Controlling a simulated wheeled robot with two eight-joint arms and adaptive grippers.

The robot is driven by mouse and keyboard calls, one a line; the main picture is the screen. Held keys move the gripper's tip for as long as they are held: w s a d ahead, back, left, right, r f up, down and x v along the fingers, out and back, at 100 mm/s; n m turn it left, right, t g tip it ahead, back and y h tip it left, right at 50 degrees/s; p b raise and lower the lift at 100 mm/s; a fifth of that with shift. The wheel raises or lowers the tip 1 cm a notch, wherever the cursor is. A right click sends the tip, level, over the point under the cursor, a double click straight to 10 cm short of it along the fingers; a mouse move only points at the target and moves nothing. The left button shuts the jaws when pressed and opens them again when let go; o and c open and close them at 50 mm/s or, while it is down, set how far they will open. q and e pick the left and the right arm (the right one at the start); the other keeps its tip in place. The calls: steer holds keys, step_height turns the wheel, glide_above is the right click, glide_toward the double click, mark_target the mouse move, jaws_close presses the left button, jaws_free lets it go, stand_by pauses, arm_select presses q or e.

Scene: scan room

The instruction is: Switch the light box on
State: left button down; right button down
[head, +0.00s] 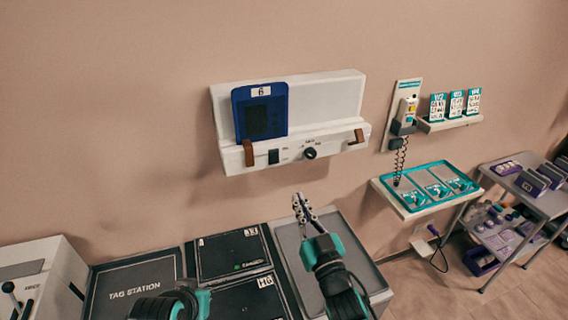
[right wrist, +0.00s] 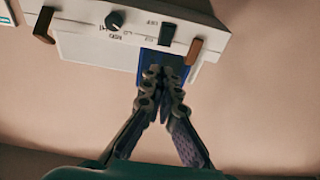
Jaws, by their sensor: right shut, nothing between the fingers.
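The light box (head: 325,97) is a white wall-mounted panel with a ledge along its bottom. The panel looks pale, with no clear glow. A blue film sheet marked 6 (head: 260,112) stands at its left end. The ledge front carries a black rocker switch (head: 273,157) and a round black knob (head: 309,153). My right gripper (head: 301,203) is shut and empty, below the ledge and apart from it in the head view. The right wrist view shows the switch (right wrist: 168,33) just beyond the shut fingertips (right wrist: 163,76). Only part of my left arm shows at the bottom edge.
Brown clips (head: 249,153) stick out at both ledge ends. Below stand a counter with black trays marked TAG STATION (head: 135,283) and a grey tray (head: 290,240). To the right are a corded wall device (head: 404,115), a teal tray (head: 402,207) and a cart (head: 535,200).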

mark_target(279, 153)
steer(key=b+x, duration=0.2)
steer(key=x, duration=1.1)
steer(key=shift+w+a+b, duration=0.1)
steer(key=shift+w+b, duration=0.2)
steer(key=shift+w, duration=0.05)
steer(key=shift+w+r, duration=0.1)
steer(key=shift+w, duration=0.1)
steer(key=shift+w+a+r+p, duration=0.2)
steer(key=shift+w+r+p, duration=0.1)
steer(key=shift+w+r, duration=0.05)
steer(key=shift+f, duration=0.1)
